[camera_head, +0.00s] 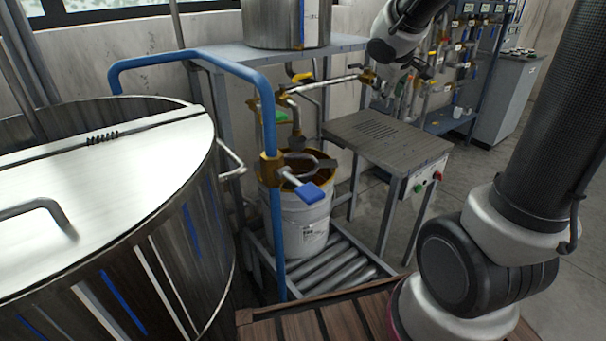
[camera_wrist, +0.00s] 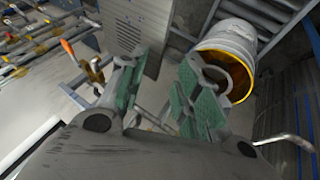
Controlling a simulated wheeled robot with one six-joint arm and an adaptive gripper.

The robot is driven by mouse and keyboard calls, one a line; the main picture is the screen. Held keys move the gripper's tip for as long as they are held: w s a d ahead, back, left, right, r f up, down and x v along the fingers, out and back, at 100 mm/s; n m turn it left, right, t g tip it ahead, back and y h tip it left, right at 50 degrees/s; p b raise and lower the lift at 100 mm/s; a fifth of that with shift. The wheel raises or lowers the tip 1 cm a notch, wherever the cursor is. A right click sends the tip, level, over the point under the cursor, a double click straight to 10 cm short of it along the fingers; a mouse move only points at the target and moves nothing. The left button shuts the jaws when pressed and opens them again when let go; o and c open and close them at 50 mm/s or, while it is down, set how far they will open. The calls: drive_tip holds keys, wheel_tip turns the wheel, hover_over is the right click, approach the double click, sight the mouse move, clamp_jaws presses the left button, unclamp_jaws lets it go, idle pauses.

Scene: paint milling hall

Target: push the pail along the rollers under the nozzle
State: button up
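The white pail (camera_head: 303,228) stands upright on the roller track (camera_head: 345,272) in the head view, with orange-brown paint inside. The nozzle (camera_head: 297,140) hangs from the tank's pipework above the pail's back part; a blue-handled valve in front hides some of the rim. In the wrist view the pail (camera_wrist: 226,40) shows at upper right, beyond one finger, with rollers (camera_wrist: 268,14) beside it. My gripper (camera_wrist: 160,65) is open, its green-padded fingers apart with nothing between them. It is apart from the pail; in the head view it is hard to make out behind the arm.
A large lidded steel vat (camera_head: 110,220) fills the left. A blue pipe (camera_head: 275,225) with a blue-handled valve (camera_head: 308,192) stands before the pail. A grey metal table (camera_head: 390,138) with buttons is right of the pail. A wooden slatted surface (camera_head: 310,322) lies in front.

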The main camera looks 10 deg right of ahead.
drive_tip(key=w+a+f+n+y, duration=0.1)
drive_tip(key=w+a+f+n, duration=0.25)
drive_tip(key=w+f, duration=0.3)
drive_tip(key=n+g+y, duration=0.4)
drive_tip(key=n+y, duration=0.1)
drive_tip(key=y, duration=0.1)
hover_over(296, 203)
drive_tip(key=d, duration=0.2)
wheel_tip(296, 203, down, 22)
drive_tip(key=shift+f, duration=0.15)
drive_tip(key=shift+s+a+f+n+g, duration=0.25)
drive_tip(key=shift+a+f+g, duration=0.05)
drive_tip(key=shift+f, duration=0.1)
drive_tip(key=x, duration=0.7)
drive_tip(key=shift+a+f, duration=0.15)
drive_tip(key=shift+f, duration=0.15)
